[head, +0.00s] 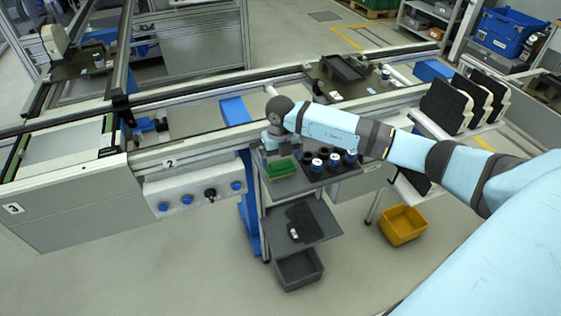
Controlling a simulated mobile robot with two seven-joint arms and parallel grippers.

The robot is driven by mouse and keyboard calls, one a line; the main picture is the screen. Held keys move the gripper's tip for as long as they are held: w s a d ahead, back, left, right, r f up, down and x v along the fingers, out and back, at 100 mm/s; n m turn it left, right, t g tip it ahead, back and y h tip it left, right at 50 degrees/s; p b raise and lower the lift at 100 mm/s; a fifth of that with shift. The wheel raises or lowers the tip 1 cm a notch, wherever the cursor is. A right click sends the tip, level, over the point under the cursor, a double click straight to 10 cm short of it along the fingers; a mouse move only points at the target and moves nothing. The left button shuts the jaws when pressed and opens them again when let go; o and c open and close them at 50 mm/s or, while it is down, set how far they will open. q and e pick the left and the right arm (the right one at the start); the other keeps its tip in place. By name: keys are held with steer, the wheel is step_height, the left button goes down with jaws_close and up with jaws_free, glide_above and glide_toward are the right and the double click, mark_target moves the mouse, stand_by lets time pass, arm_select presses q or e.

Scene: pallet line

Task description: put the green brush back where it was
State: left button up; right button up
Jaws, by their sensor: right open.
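A small green blocky thing (280,168), which looks like the green brush, lies on the left part of the upper shelf of a small cart. Its bristles are too small to make out. My right arm reaches in from the right, and its gripper (271,151) hangs just above and behind the green thing. The gripper is open; its fingers are small and partly hidden, and I cannot tell whether they touch the green thing. My left gripper is out of view.
A dark tray with several blue-and-white topped cups (317,164) sits right of the green thing. The lower shelf (320,220) holds a dark item, with a grey bin (299,269) beneath. A yellow bin (402,225) stands on the floor. The conveyor (185,152) runs behind.

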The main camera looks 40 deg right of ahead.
mark_target(281, 161)
step_height(281, 161, up, 10)
steer(key=f+b, duration=0.1)
steer(key=s+a+f+m+t+y, duration=0.1)
steer(key=s+a+f+y, duration=0.1)
steer(key=s+a+y, duration=0.65)
steer(key=s+a+f+m+t+y, duration=0.1)
steer(key=s+a+y, duration=0.2)
steer(key=a+y, duration=1)
steer(key=s+d+f+m+t+h, duration=0.2)
steer(key=s+f+m+t+h, duration=0.2)
steer(key=m, duration=1)
steer(key=s+d+f+m+t+h, duration=0.2)
steer(key=s+f+m+t+h, duration=0.2)
steer(key=s+f+m+h, duration=0.7)
step_height(281, 161, down, 5)
steer(key=m+h, duration=0.3)
steer(key=shift+s+d+t, duration=0.15)
steer(key=shift+s+t, duration=0.1)
steer(key=shift+t, duration=0.15)
